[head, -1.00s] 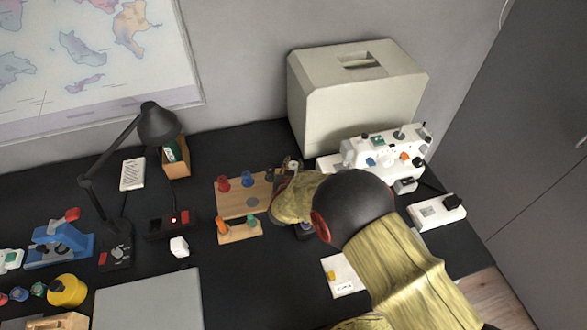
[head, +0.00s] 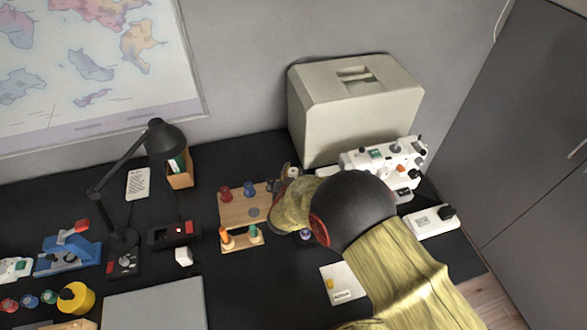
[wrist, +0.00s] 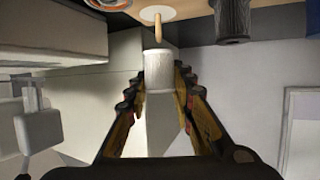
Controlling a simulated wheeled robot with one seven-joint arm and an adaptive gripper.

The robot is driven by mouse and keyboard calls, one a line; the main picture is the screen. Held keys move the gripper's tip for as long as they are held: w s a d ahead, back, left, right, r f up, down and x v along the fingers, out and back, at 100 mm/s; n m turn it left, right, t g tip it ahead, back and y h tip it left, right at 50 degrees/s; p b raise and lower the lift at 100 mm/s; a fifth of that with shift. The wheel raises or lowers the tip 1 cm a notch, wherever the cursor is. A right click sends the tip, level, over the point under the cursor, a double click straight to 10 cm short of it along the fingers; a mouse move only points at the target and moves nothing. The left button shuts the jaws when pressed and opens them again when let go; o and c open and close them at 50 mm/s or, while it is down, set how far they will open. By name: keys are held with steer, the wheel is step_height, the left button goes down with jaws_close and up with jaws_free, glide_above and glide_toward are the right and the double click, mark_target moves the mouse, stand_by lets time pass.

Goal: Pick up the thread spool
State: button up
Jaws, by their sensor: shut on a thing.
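A white thread spool (wrist: 158,72) sits between the two fingers of my gripper (wrist: 160,98) in the wrist view. The fingers are shut on its sides. A bare stretch of thin wooden peg (wrist: 158,28) with a pale disc at its base shows between the spool and the wooden rack (head: 233,212), so the spool is raised off the base. Whether the peg tip is still inside the spool cannot be told. In the head view the spool (head: 293,171) shows only as a small pale patch beside the gripper, whose fingers are largely hidden by my wrist.
A red spool (head: 225,194), a blue spool (head: 250,189), an orange spool (head: 226,236) and a green spool (head: 254,232) stand on the rack. A dark spool (wrist: 232,18) is close beside the peg. A sewing machine (head: 385,165) and a large case (head: 355,110) stand behind.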

mark_target(292, 171)
steer(key=s+r+p, duration=0.1)
steer(key=r, duration=0.1)
steer(key=s+r+p, duration=0.2)
steer(key=shift+a+r+p, duration=0.1)
steer(key=shift+r+p, duration=0.05)
steer(key=shift+p, duration=0.15)
steer(key=d+p+v, duration=0.1)
steer(key=p+v, duration=0.4)
steer(key=v, duration=0.5)
steer(key=shift+a, duration=0.25)
